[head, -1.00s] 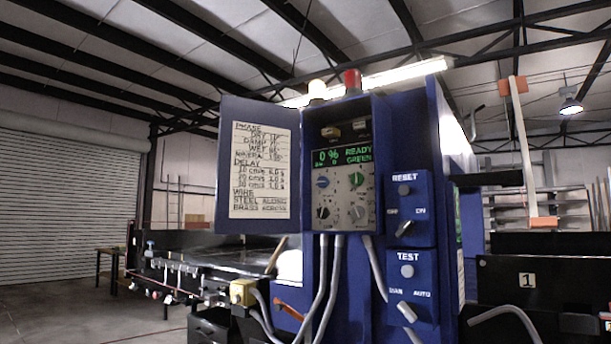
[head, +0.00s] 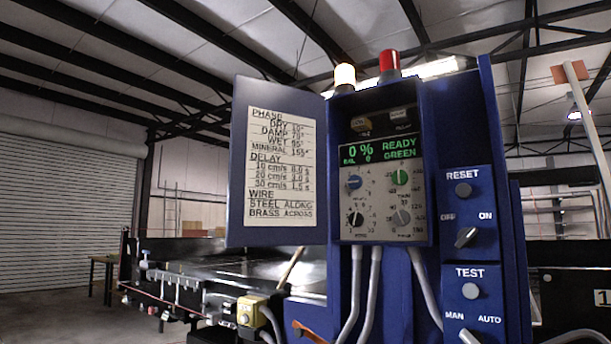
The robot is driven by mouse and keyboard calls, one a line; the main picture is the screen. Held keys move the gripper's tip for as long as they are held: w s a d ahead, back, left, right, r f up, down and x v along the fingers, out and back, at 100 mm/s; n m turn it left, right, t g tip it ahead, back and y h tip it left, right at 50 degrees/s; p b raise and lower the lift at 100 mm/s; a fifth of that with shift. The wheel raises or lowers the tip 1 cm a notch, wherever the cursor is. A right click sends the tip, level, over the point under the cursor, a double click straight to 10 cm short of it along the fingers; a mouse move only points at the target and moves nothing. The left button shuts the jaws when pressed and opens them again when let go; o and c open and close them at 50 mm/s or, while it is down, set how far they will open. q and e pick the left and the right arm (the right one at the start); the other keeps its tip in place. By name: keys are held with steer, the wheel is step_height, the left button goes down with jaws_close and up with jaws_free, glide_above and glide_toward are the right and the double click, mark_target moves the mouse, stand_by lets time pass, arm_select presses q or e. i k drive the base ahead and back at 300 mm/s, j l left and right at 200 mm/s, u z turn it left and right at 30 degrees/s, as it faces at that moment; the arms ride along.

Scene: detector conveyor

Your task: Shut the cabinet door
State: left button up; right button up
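The blue cabinet (head: 388,290) stands at the centre right. Its door (head: 238,170) is open, swung out to the left, with its inner face toward me. A white printed sheet (head: 281,166) with phase, delay and wire settings is on that face. Inside the open cabinet is a control panel (head: 383,190) with a green-lit display reading 0 % and READY GREEN, and several knobs. Neither of my grippers shows in the head view.
A RESET box (head: 468,212) and a TEST box (head: 473,300) with switches sit right of the panel. A white lamp (head: 344,76) and a red lamp (head: 389,66) stand on top. Grey cables hang below. A conveyor (head: 240,270) lies behind at left. Floor at far left is open.

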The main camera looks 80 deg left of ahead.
mark_target(277, 190)
steer(key=k+j, duration=0.1)
steer(key=j, duration=0.45)
steer(key=k+j, duration=0.15)
steer(key=j, duration=0.35)
steer(key=k+j, duration=0.1)
steer(key=j, duration=0.45)
steer(key=k+j, duration=0.1)
steer(key=j, duration=0.4)
steer(key=k+j, duration=0.1)
steer(key=j, duration=0.45)
steer(key=k+j, duration=0.15)
steer(key=j, duration=0.35)
steer(key=k+j, duration=0.1)
steer(key=j, duration=0.45)
steer(key=k+j, duration=0.1)
steer(key=j, duration=0.4)
